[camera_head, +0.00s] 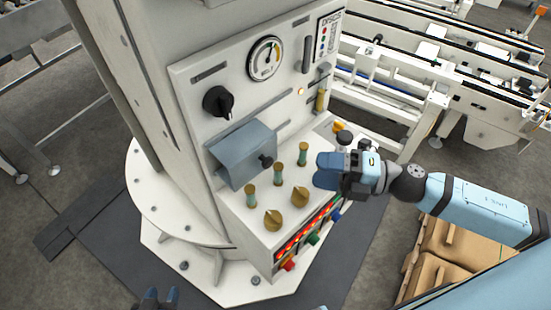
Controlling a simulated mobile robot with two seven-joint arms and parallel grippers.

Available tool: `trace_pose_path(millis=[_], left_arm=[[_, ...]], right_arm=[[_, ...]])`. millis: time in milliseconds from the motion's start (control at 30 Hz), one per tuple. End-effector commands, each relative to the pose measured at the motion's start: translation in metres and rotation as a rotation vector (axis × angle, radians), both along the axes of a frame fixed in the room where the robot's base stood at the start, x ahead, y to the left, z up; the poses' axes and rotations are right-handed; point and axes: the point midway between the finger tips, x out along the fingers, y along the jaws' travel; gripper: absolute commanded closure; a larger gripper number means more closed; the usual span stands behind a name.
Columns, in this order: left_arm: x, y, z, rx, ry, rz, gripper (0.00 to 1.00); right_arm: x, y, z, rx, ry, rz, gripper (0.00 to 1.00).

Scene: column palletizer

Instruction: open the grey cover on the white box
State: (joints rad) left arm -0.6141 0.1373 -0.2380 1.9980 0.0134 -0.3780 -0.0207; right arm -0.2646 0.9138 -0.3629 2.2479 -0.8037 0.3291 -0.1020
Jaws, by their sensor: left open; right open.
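The grey cover (240,150) is a blue-grey box-like hood on the front of the white box (205,75). A dark knob (266,161) sticks out near its right edge. What lies behind the cover is hidden. My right gripper (328,170) comes in from the right. It is open, with blue fingertips pointing left, to the right of the cover and apart from its knob, above the right part of the ledge. My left gripper (160,296) shows only by its fingertips at the bottom edge. It is open, far below the cover.
A black knob (217,101) and a round gauge (265,58) sit above the cover. Several brass-topped green posts (278,174) and two brass knobs (273,219) stand on the ledge below it. Cardboard boxes (425,272) lie at lower right; conveyors (440,60) stand behind.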

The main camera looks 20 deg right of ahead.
Motion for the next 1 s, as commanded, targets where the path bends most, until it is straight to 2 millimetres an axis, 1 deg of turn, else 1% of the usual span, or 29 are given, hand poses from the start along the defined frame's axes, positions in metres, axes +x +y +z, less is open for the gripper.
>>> trace_pose_path(millis=[33, 267, 500, 700, 1000], left_arm=[[0.0, 0.001, 0.005, 0.001, 0.001, 0.001, 0.55], [-0.001, 0.003, 0.016, 0.006, 0.007, 0.002, 0.55], [-0.001, 0.004, 0.031, 0.008, 0.005, 0.003, 0.55], [0.0, 0.006, 0.036, 0.011, -0.001, 0.007, 0.55], [0.0, 0.007, 0.035, 0.011, 0.0, 0.009, 0.55]], right_arm=[[0.005, 0.006, 0.004, 0.0, -0.004, 0.001, 0.46], [0.022, 0.038, 0.005, 0.002, -0.003, 0.001, 0.46], [0.04, 0.07, 0.004, 0.002, -0.001, 0.0, 0.46], [0.047, 0.083, 0.001, 0.0, 0.0, 0.0, 0.46], [0.047, 0.084, 0.0, 0.0, 0.001, 0.0, 0.46]])
